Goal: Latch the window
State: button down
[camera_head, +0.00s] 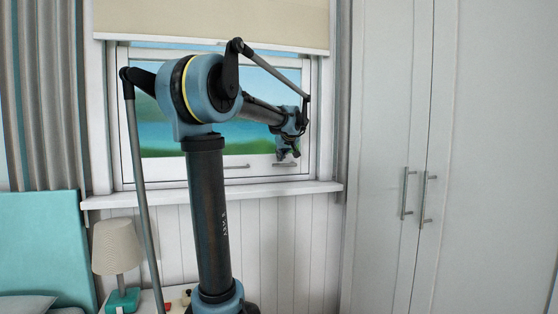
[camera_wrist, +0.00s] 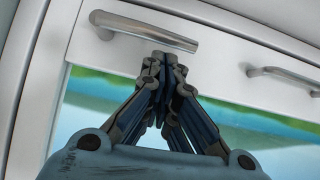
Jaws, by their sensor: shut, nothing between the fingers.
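The window (camera_head: 165,140) has a white frame and stands behind my arm, which covers part of it. Two silver lever handles sit on its bottom rail: one near the middle (camera_head: 237,167) and one further right (camera_head: 286,164). My gripper (camera_head: 288,155) is at the right handle. In the wrist view, my shut, empty gripper (camera_wrist: 165,62) has its fingertips just beside the free end of the near handle (camera_wrist: 145,29); I cannot tell whether they touch. The other handle (camera_wrist: 287,76) shows at the right there. I cannot tell whether the window is fully closed.
A cream blind (camera_head: 210,20) hangs over the window's top, and a white sill (camera_head: 310,188) juts out below. A tall white cupboard (camera_head: 385,130) stands right. A lamp (camera_head: 116,247) stands on a small table at lower left, beside a teal headboard (camera_head: 40,240).

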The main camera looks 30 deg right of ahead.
jog(key=w+r+v, duration=0.1)
jog(key=v, duration=1.1)
jog(key=shift+d+r, duration=0.25)
jog(key=shift+d, duration=0.15)
jog(key=s+a+f+n+g+y, duration=0.1)
jog(key=s+a+f, duration=0.1)
jog(key=a+f, duration=0.65)
jog(key=s+a+f+g+y, duration=0.15)
jog(key=a+f, duration=0.35)
jog(key=a, duration=0.7)
jog(key=s+a+f+n+g+y, duration=0.1)
jog(key=a+f+y, duration=0.1)
jog(key=a+f, duration=0.7)
jog(key=s+a+f+g+h, duration=0.1)
jog(key=s+a+f+g, duration=0.1)
jog(key=s+a+f, duration=0.4)
jog(key=s+a+f+g, duration=0.2)
jog(key=s+a+f, duration=0.5)
jog(key=s+f, duration=0.6)
notch_tip(320, 180, down, 3)
jog(key=shift+s+a+n+h, duration=0.25)
jog(key=shift+s+n+h, duration=0.05)
jog(key=shift+s+h, duration=0.1)
jog(key=shift+g, duration=0.25)
